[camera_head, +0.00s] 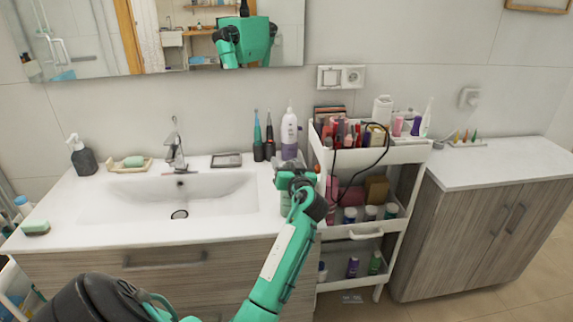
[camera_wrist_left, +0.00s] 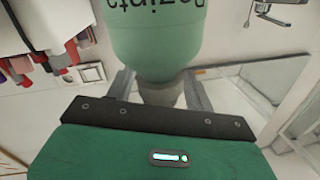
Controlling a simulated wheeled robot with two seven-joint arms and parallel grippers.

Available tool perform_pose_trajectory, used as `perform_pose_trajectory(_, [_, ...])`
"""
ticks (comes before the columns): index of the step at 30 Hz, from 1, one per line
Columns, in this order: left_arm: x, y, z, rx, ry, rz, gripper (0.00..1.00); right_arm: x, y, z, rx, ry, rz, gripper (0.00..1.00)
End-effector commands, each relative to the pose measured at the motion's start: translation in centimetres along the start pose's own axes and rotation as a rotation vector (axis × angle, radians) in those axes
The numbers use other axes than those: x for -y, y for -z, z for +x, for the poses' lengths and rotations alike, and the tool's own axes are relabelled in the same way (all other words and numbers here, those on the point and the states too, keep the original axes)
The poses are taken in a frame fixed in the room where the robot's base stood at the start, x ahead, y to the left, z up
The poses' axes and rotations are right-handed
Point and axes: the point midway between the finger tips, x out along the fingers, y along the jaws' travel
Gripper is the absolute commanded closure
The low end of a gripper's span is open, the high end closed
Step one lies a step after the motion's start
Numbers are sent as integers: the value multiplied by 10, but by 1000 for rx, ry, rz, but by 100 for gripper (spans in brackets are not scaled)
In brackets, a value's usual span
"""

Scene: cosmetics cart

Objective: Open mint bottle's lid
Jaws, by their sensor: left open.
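The mint bottle (camera_wrist_left: 155,35) is pale green with dark lettering and fills the top middle of the left wrist view. Its grey-beige lid (camera_wrist_left: 160,94) sits on the bottle, between the two fingers of my left gripper (camera_wrist_left: 160,88). The fingers are open, one on each side of the lid; whether they touch it I cannot tell. In the head view my left gripper (camera_head: 292,178) is over the right end of the sink counter, and a pale green part of the bottle (camera_head: 284,204) shows below it. My right gripper is not in view.
A white cart (camera_head: 340,232) with cosmetics on its shelves stands just right of the gripper. A white-purple bottle (camera_head: 289,134) and electric toothbrushes (camera_head: 258,150) stand behind it. The sink basin (camera_head: 205,195) lies to the left. The right cabinet top (camera_head: 500,165) is mostly clear.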

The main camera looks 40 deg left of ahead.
Motion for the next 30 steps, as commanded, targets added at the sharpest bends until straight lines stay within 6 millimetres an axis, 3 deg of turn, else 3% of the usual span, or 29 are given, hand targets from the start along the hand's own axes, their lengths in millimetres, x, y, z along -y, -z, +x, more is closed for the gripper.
perform_pose_trajectory(1, [0, 0, 0, 0, 0, 0, 53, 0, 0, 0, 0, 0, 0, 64])
perform_pose_trajectory(7, [0, 0, 0, 0, 0, 0, 92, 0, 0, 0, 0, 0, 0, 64])
perform_pose_trajectory(17, [0, 3, 0, 41, -10, 3, 92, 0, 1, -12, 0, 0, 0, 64])
perform_pose_trajectory(30, [0, 6, 5, 335, -82, 33, 92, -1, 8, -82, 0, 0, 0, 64])
